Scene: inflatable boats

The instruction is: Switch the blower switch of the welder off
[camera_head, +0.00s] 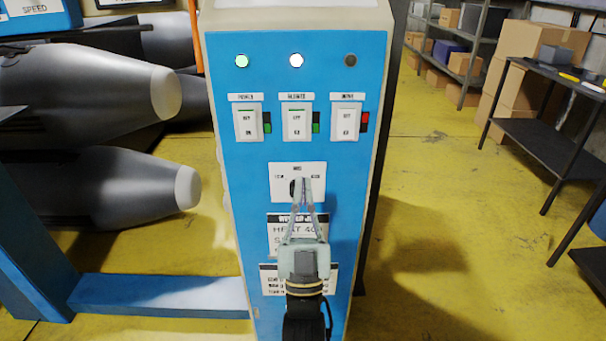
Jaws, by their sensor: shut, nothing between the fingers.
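The welder (350,215) is a tall cabinet with a blue front, standing upright in the middle of the head view. The blower switch (297,123) is the middle of three white rocker switches, with a green marker at its lower right. The lamp above it (296,60) is lit white. The power switch (246,123) is to its left, also with a green marker. The third switch (346,122), to the right, has a red marker. My gripper (302,182) is shut and empty, its fingertips below the blower switch, in front of the knob plate (314,186), partly hiding the knob.
The left lamp (242,61) is lit green and the right lamp (350,60) is dark. Dark inflatable boat tubes (90,85) lie at left above a blue beam (160,293). A dark table (545,85) and shelves with boxes (470,45) stand at right. Yellow floor (440,200) between is clear.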

